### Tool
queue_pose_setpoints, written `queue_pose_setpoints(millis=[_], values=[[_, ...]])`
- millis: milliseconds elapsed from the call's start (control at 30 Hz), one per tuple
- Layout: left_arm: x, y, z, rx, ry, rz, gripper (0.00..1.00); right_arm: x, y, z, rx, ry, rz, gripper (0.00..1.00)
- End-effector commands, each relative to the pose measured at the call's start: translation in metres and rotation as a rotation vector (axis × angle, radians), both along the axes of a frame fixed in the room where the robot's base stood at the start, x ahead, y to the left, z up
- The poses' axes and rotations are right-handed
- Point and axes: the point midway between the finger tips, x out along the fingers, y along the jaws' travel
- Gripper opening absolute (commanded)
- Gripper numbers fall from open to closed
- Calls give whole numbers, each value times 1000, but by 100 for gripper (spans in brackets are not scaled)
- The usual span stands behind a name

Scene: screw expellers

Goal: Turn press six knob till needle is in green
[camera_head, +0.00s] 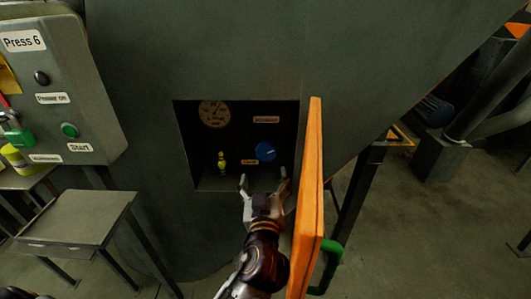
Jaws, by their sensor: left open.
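The press six housing (140,130) is a large dark green-grey body with a square recess in its front. In the recess a round dial gauge (214,113) sits at the upper left; its needle and any green zone are too small to read. A blue round knob (265,151) sits at the right of the recess.
A small yellow part (222,161) stands inside the recess. A "Press 6" control panel (62,90) and a grey table (72,217) are at left.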

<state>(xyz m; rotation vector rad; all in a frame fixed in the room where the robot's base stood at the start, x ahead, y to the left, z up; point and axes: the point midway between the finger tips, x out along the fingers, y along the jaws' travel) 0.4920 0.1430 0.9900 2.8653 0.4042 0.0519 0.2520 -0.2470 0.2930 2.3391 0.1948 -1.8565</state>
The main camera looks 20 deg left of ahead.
Motion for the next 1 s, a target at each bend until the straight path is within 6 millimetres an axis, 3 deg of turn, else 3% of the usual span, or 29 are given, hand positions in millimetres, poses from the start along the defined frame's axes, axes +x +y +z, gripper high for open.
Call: queue_pose_setpoints(millis=[633, 1000], values=[[55, 16, 1, 1, -1, 0, 82, -21, -13, -14, -9, -4, 1, 40], [88, 25, 1, 0, -1, -1, 82, -21, -19, -14, -17, -3, 2, 40]])
